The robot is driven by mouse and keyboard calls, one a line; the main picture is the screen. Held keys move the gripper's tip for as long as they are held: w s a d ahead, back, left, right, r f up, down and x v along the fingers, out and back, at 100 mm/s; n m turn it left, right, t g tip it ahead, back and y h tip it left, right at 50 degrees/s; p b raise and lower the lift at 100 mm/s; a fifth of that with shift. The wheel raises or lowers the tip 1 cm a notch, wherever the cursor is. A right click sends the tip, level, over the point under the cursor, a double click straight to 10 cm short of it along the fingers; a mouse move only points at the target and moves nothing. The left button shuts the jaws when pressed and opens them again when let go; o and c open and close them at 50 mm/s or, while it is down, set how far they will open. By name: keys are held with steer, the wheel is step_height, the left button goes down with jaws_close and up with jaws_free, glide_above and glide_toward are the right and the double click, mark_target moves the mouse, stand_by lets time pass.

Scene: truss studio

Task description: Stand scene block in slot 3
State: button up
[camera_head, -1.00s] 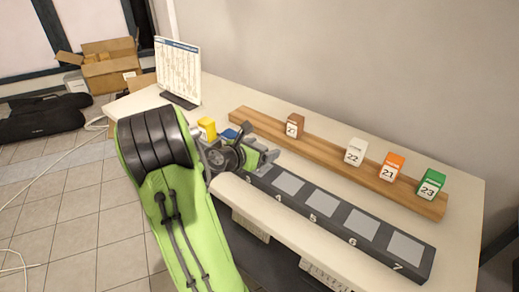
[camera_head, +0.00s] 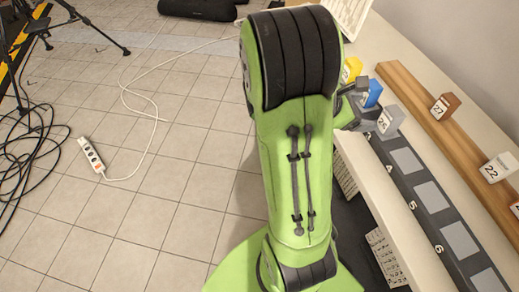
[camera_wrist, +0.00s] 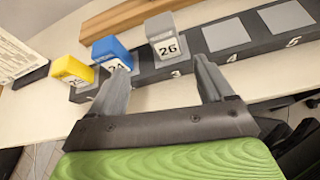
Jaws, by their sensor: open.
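A grey block numbered 26 (camera_wrist: 165,40) stands upright in slot 3 of the dark slotted rack (camera_wrist: 265,45). It also shows in the head view (camera_head: 391,118). A blue block numbered 24 (camera_wrist: 112,50) is just left of it in the rack, and a yellow block (camera_wrist: 72,68) is farther left. My gripper (camera_wrist: 163,68) is open and empty, its two fingers spread in front of the grey block. I see no contact with it. In the head view my arm hides most of the gripper. The word on the grey block is too small to read.
Rack slots 4 (camera_head: 406,160) and 5 (camera_head: 431,196) are empty, as is the one beyond. A wooden ledge (camera_head: 462,130) behind holds a brown block 27 (camera_head: 445,106) and a white block 22 (camera_head: 497,167). A power strip (camera_head: 90,155) and cables lie on the floor.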

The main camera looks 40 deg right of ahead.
steer(key=w+a+r+m+t+y, duration=0.1)
steer(key=w+a+m+t+y, duration=0.3)
steer(key=a, duration=0.7)
steer(key=w+a+r+m+t+y, duration=0.1)
steer(key=w+a+m+t+y, duration=0.3)
steer(key=a, duration=0.8)
steer(key=s+a+r+m+t+y, duration=0.1)
steer(key=s+a, duration=0.1)
steer(key=a, duration=0.3)
steer(key=s+a+r+m+t+y, duration=0.1)
steer(key=s+a+m+y, duration=0.1)
steer(key=a, duration=0.3)
steer(key=shift+s+a+r+m+y, duration=0.3)
steer(key=shift+s+r, duration=0.05)
steer(key=shift+s, duration=0.4)
